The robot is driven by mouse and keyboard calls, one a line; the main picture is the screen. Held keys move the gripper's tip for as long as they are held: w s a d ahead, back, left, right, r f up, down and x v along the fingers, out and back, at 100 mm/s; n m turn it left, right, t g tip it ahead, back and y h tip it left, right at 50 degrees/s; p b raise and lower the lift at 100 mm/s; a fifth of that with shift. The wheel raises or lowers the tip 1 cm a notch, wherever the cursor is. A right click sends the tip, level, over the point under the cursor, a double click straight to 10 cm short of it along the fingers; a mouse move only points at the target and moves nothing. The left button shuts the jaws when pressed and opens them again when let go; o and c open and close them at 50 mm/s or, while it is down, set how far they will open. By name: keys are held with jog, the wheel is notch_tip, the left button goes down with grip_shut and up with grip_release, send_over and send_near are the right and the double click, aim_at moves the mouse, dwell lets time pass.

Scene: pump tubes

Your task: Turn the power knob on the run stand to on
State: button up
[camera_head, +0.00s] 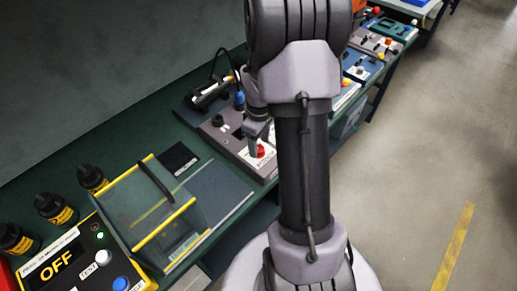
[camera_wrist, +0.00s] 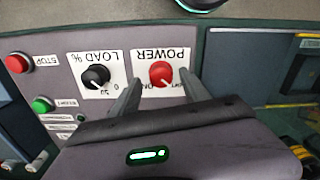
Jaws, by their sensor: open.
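The power knob (camera_wrist: 161,74) is red with a white mark and sits on a white label reading POWER, upside down in the wrist view. My gripper (camera_wrist: 160,82) is open, with one finger on either side of the knob's lower edge. I cannot tell whether the fingers touch it. In the head view my gripper (camera_head: 256,145) is over the run stand (camera_head: 228,138), at the red knob (camera_head: 261,151). My arm hides part of the stand there.
A black LOAD % knob (camera_wrist: 96,76) is beside the power knob, with a red stop button (camera_wrist: 17,63) and a green button (camera_wrist: 42,105) farther left. A clear yellow-edged box (camera_head: 150,205), black bottles (camera_head: 55,208) and an OFF panel (camera_head: 62,262) stand at the lower left.

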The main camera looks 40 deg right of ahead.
jog(key=shift+f, duration=0.55)
jog(key=shift+a, duration=0.1)
grip_shut()
